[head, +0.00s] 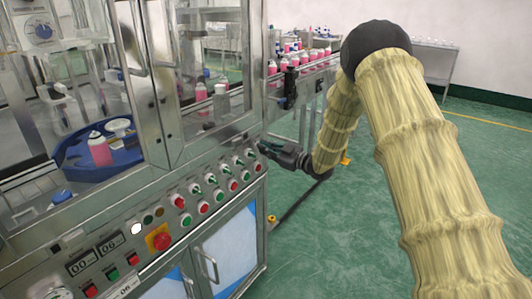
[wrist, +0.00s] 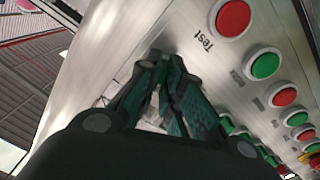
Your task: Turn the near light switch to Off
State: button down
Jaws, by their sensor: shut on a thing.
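My gripper (head: 263,147) is at the right end of this row, against the panel. In the wrist view my gripper's fingers (wrist: 160,78) are closed together at the panel face. They are shut on a switch knob that they mostly hide, so its setting cannot be read.
A red button (wrist: 233,18) beside the word "Test" and several green and red buttons lie close to the fingers. A red emergency stop (head: 159,239) on yellow is further left. Glass guards rise above the panel. Green floor is free at the right.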

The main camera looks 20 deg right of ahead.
jog(key=shift+n, duration=0.5)
jog(key=c, duration=1.6)
grip_release()
jog(key=v, duration=1.2)
jog(key=shift+d, duration=0.1)
